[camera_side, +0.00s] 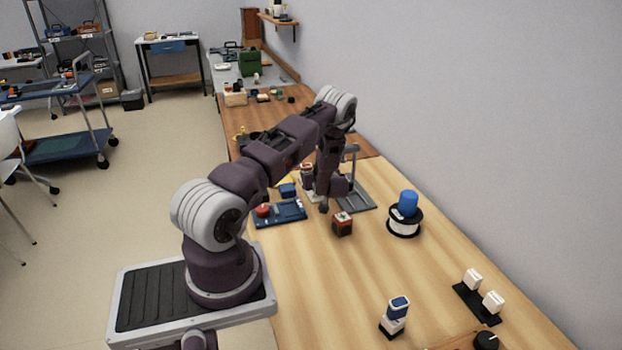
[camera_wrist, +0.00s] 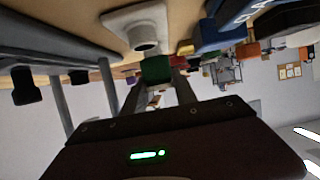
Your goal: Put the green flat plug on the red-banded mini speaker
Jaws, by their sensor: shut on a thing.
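My gripper (camera_wrist: 158,85) is shut on the green flat plug (camera_wrist: 156,69), which sits between its fingertips in the wrist view. In the side view my gripper (camera_side: 324,206) points down over the table, and the plug cannot be made out there. A small red and dark box with a white mark on top (camera_side: 342,224) stands just right of and nearer than my gripper. A red and white upright thing (camera_side: 306,172) stands behind it on the left, partly hidden by my arm. I cannot tell for sure which of these is the red-banded mini speaker.
A white base with a round socket (camera_wrist: 146,40) is close to the plug in the wrist view. A grey stand (camera_side: 356,196) is right of my gripper, and a blue tray (camera_side: 282,215) is left. A spool with a blue cylinder (camera_side: 405,222) stands farther right.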

